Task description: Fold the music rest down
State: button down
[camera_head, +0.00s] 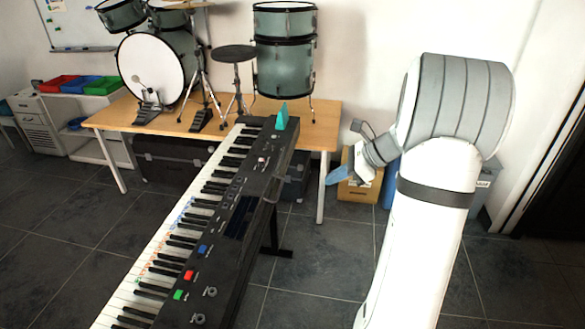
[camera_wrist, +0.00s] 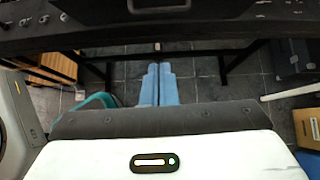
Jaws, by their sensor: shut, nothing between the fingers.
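The black keyboard (camera_head: 187,262) runs diagonally across the head view, and part of its dark body (camera_wrist: 160,20) spans the top of the wrist view. A dark ledge (camera_head: 262,196) shows along its right edge; I cannot tell for certain whether this is the music rest, or its angle. My gripper (camera_head: 338,176) is to the right of the keyboard, apart from it, with its blue fingers pointing left towards it. In the wrist view the two blue fingers (camera_wrist: 159,75) lie together, shut and empty, just below the keyboard's edge in the picture.
A teal wedge-shaped object (camera_head: 281,117) stands on the keyboard's far end. A cardboard box (camera_head: 357,187) is on the floor beyond my gripper. Dark floor shows between keyboard and arm.

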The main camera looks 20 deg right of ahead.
aim_at(269, 201)
jog(key=w+a+f+p, duration=0.1)
jog(key=w+a+f, duration=0.4)
jog(key=a, duration=0.4)
jog(key=shift+w+a+f+m+p, duration=0.2)
jog(key=shift+w+f+m+p, duration=0.15)
jog(key=shift+w, duration=0.25)
jog(key=shift+r, duration=0.1)
